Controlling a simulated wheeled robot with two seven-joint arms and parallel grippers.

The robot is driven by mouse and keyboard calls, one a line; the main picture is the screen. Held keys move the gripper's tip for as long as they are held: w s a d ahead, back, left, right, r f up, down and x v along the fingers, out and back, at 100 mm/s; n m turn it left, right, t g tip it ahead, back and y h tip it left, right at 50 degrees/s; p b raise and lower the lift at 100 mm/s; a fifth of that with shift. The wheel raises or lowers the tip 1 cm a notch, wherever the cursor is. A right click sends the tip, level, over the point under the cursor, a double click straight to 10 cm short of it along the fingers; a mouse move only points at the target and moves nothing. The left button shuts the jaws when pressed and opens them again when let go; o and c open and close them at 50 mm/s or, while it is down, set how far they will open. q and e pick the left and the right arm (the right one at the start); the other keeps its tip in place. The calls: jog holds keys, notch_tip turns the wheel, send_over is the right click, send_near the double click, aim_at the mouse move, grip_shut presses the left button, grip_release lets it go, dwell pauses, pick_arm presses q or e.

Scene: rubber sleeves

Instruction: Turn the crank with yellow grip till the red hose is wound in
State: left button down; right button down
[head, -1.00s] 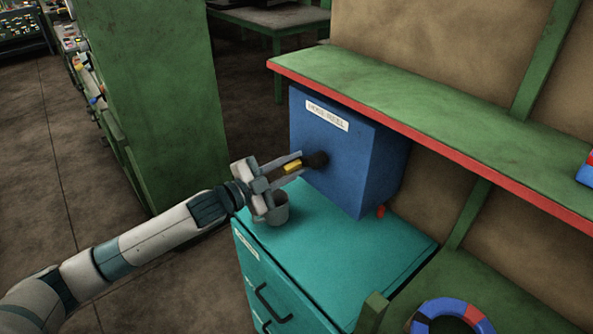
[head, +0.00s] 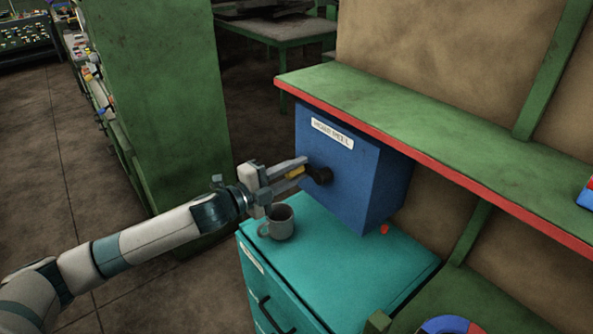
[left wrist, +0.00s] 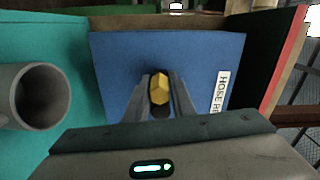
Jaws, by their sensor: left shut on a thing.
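The blue hose reel box (head: 340,185) stands on the teal cabinet, with a white label on its face. A dark crank (head: 319,175) with a yellow grip (head: 295,172) sticks out of that face. My left gripper (head: 298,171) is shut on the yellow grip; in the left wrist view the grip (left wrist: 159,92) sits between the fingers. A small red end of the hose (head: 384,230) shows low at the box's right side, near the cabinet top. The rest of the hose is hidden. My right gripper is not in view.
A grey mug (head: 279,223) stands on the teal cabinet (head: 330,265), just below my left gripper; it also shows in the left wrist view (left wrist: 40,97). A green shelf with a red edge (head: 420,125) overhangs the box. A green cabinet (head: 155,110) stands at left.

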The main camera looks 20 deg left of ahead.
pick_arm(q)
jog(key=shift+w+a+r, duration=0.1)
jog(key=shift+r, duration=0.35)
jog(key=c, duration=1.5)
grip_release()
jog(key=shift+c, duration=0.2)
jog(key=shift+f, duration=0.2)
jog(key=shift+f, duration=0.15)
jog(key=shift+s+a+b, duration=0.3)
jog(key=shift+s+b, duration=0.05)
jog(key=shift+s, duration=0.25)
pick_arm(e)
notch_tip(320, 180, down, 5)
jog(key=b, duration=0.5)
pick_arm(q)
jog(key=b+v, duration=0.1)
jog(key=v, duration=1.5)
jog(key=shift+b, duration=0.3)
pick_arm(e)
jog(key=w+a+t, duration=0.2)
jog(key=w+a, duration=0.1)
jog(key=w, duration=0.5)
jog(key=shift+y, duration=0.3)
pick_arm(q)
jog(key=shift+s, duration=0.1)
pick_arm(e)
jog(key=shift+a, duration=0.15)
